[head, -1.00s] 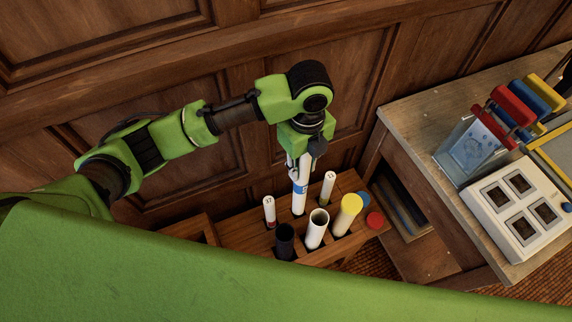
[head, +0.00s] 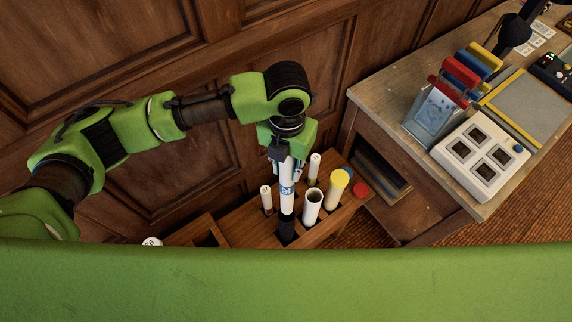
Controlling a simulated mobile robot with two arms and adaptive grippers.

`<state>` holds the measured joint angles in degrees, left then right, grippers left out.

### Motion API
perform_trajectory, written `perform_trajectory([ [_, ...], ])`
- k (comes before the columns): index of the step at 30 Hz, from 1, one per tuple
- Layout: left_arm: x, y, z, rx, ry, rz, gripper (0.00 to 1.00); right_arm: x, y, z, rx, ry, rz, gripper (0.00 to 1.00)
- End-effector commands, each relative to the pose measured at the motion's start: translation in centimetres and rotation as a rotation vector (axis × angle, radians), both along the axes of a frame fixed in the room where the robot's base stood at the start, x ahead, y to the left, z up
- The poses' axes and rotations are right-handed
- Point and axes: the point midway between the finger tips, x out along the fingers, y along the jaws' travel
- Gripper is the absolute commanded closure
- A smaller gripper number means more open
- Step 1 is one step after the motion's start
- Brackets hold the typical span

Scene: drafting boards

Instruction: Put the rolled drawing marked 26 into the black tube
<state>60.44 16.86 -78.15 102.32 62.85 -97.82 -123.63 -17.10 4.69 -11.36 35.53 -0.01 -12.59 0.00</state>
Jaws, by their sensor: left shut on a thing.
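My left gripper (head: 287,160) is shut on the upper part of a white rolled drawing (head: 287,202) with a blue label, whose number is too small to read surely. The roll hangs upright. The black tube (head: 287,229) stands in the front row of the wooden rack, directly below the roll. The roll's lower end meets the tube's mouth in the picture; I cannot tell whether it is inside or just above or in front. My right gripper is not in view.
The wooden rack (head: 240,229) also holds an open white tube (head: 312,207), a yellow-capped tube (head: 337,187), a red-capped one (head: 360,189) and two thin marked rolls (head: 266,198). A desk (head: 395,85) with a white switch box (head: 478,157) stands right. A panelled wall is behind.

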Motion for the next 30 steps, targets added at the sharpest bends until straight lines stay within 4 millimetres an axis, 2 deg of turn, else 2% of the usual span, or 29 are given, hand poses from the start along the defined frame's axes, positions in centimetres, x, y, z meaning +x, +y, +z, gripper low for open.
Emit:
perform_trajectory([
  [1, 0.0, 0.0, -0.9, 0.0, 0.0, 0.001, 0.99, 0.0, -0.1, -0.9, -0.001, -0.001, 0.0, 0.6],
  [12, 0.0, 0.0, -3.8, 0.0, -0.001, 0.002, 0.99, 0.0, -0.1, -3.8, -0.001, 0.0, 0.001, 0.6],
  [30, 0.0, 0.1, -8.5, 0.0, 0.001, 0.002, 0.99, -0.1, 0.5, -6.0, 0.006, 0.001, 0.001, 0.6],
])
